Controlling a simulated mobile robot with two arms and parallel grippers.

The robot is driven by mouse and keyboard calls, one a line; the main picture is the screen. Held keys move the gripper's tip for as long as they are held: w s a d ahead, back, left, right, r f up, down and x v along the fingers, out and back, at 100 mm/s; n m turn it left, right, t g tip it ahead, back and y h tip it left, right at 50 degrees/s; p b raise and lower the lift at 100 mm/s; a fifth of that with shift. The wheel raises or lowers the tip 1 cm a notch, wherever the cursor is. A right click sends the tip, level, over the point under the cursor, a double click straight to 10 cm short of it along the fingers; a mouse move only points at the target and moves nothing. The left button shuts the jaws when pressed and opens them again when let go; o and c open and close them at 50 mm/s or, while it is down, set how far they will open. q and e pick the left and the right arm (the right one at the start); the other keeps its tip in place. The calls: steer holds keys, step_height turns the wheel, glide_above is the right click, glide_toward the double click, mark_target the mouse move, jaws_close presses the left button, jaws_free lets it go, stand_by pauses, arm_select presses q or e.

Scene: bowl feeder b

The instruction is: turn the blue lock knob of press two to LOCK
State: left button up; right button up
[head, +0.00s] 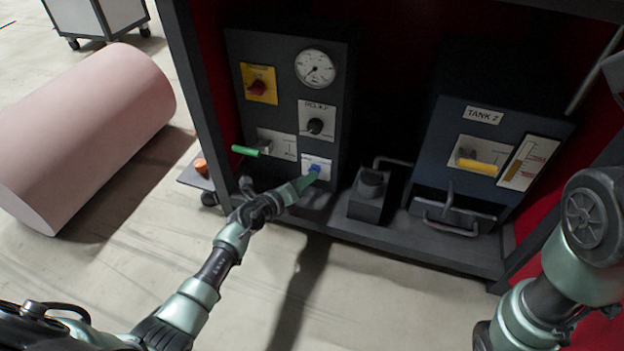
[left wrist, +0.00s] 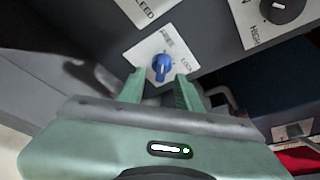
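The blue lock knob (head: 314,170) sits on a small white plate low on the dark control panel (head: 285,100). In the left wrist view the blue knob (left wrist: 160,67) shows just beyond my fingertips, in line with the gap between them. Its plate (left wrist: 150,47) carries small lettering, with what looks like LOCK on the right side. The knob's exact setting is hard to read. My left gripper (head: 306,181) is at the knob, its fingers (left wrist: 160,88) apart with nothing held between them. My right arm shows at the right edge of the head view, but its gripper does not.
A green-handled lever (head: 247,151) sticks out left of the knob. A black dial (head: 315,126), a red switch (head: 258,87) and a gauge (head: 315,69) are above. A dark block (head: 368,195) and the TANK 2 unit (head: 483,115) stand to the right. The floor in front is clear.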

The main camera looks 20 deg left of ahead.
arm_select(q)
steer(key=shift+b+x, duration=0.55)
steer(key=shift+x, duration=0.65)
steer(key=shift+w+d, duration=0.15)
steer(key=shift+w, duration=0.15)
